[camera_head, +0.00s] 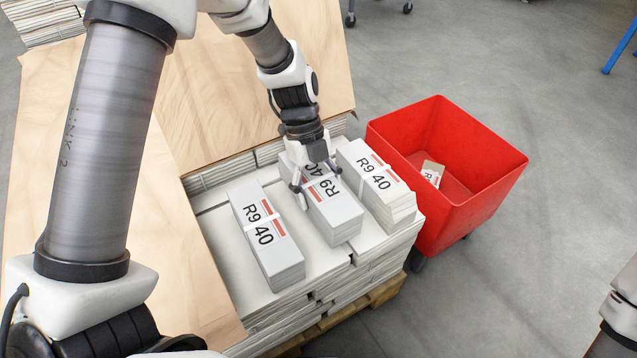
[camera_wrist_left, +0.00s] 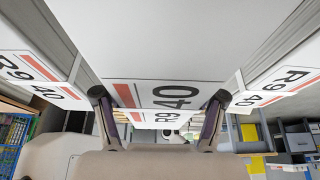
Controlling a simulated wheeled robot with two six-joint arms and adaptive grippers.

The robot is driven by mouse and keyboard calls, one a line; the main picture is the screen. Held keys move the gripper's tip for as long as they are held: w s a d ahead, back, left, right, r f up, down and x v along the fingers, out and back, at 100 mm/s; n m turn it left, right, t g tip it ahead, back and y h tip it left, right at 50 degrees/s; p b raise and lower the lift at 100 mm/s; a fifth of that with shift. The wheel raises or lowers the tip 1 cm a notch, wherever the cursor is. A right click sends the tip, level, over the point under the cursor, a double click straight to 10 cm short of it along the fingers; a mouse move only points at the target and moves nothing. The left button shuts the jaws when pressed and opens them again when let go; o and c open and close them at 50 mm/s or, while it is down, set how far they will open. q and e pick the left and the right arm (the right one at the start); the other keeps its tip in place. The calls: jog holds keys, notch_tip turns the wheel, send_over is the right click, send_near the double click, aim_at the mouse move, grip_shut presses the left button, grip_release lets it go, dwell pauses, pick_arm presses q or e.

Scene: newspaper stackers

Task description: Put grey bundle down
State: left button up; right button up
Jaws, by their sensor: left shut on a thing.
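My left gripper (camera_head: 316,182) points down over the stack and is shut on the middle grey bundle (camera_head: 340,216), marked "R9 40" with a red stripe. The bundle sits between two similar bundles, on or just above the top of the stack; I cannot tell whether its underside touches. In the left wrist view, my gripper's two fingers (camera_wrist_left: 160,112) press on both sides of the bundle (camera_wrist_left: 165,45), which fills the upper middle. The gripper hides part of its label in the head view. My right gripper is not in view.
One grey bundle (camera_head: 268,250) lies to the left and another (camera_head: 385,200) to the right on the pallet stack (camera_head: 335,285). Wooden boards (camera_head: 215,95) lean behind and left. A red bin (camera_head: 455,215) with a small labelled piece (camera_head: 432,174) inside stands right of the stack.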

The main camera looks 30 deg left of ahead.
pick_arm(q)
notch_tip(320, 180, down, 3)
jog(key=shift+w+r+b, duration=0.1)
jog(key=shift+b, duration=0.2)
jog(key=shift+r, duration=0.1)
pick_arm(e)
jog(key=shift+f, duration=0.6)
pick_arm(q)
jog(key=o, duration=1.4)
jog(key=shift+f, duration=0.2)
jog(key=o, duration=0.4)
jog(key=shift+r, duration=0.1)
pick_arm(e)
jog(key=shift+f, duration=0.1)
